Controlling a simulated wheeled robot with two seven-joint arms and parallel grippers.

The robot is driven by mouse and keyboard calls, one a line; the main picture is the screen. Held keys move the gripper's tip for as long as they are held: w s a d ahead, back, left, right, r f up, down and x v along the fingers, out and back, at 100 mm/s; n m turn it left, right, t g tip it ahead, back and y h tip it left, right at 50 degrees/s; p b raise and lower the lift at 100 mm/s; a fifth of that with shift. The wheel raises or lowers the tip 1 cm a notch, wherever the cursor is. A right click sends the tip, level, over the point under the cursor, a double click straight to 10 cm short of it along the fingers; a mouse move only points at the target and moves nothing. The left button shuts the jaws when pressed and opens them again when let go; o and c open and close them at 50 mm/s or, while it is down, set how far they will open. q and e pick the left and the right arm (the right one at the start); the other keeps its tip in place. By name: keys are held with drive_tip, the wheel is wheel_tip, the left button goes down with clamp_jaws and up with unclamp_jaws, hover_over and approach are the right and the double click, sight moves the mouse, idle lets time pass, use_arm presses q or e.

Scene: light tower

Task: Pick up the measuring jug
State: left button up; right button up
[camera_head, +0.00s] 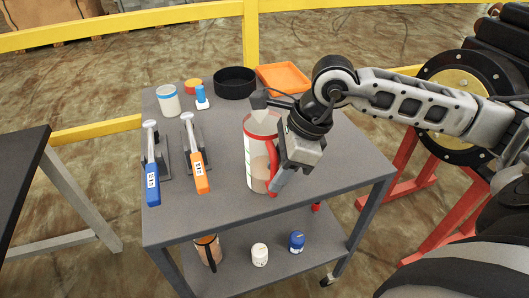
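The measuring jug (257,150) stands upright on the grey cart's top shelf. It is clear, with a red rim, a red handle on its right side and a brownish content low down. My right gripper (279,181) points down at the jug's handle side, its visible finger right beside the red handle. The wrist hides part of the jug's rim and upper handle. The other finger is hidden, so I cannot tell whether the gripper is closed on the handle. My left gripper is not in view.
On the cart top (222,224) are a blue-handled tool (152,178), an orange-handled tool (199,172), a white jar (169,102), a black bowl (235,83) and an orange tray (283,78). Several containers stand on the lower shelf. A dark table (17,165) is at left.

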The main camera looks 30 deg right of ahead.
clamp_jaws()
drive_tip(key=shift+r, duration=0.2)
